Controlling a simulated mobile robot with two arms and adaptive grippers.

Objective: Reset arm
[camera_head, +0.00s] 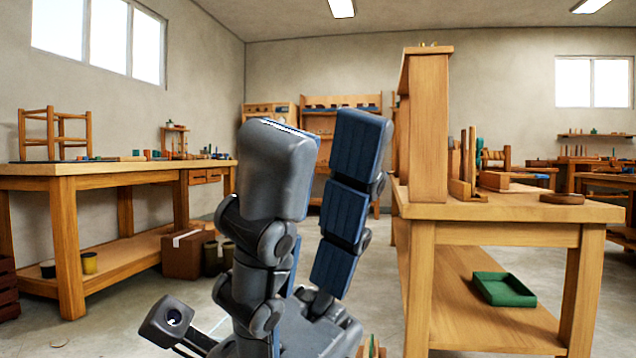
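My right gripper (326,138) stands large in the middle of the head view, pointing upward close to the camera. Its two dark grey fingers with blue ribbed pads are apart, and nothing is held between them. The lower part of the gripper runs out of the bottom edge. My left gripper is not in view.
A wooden workbench (482,212) stands close on the right, with a tall wooden panel on top and a green tray (503,289) on its lower shelf. Another workbench (62,185) bearing a stool frame (52,130) stands left.

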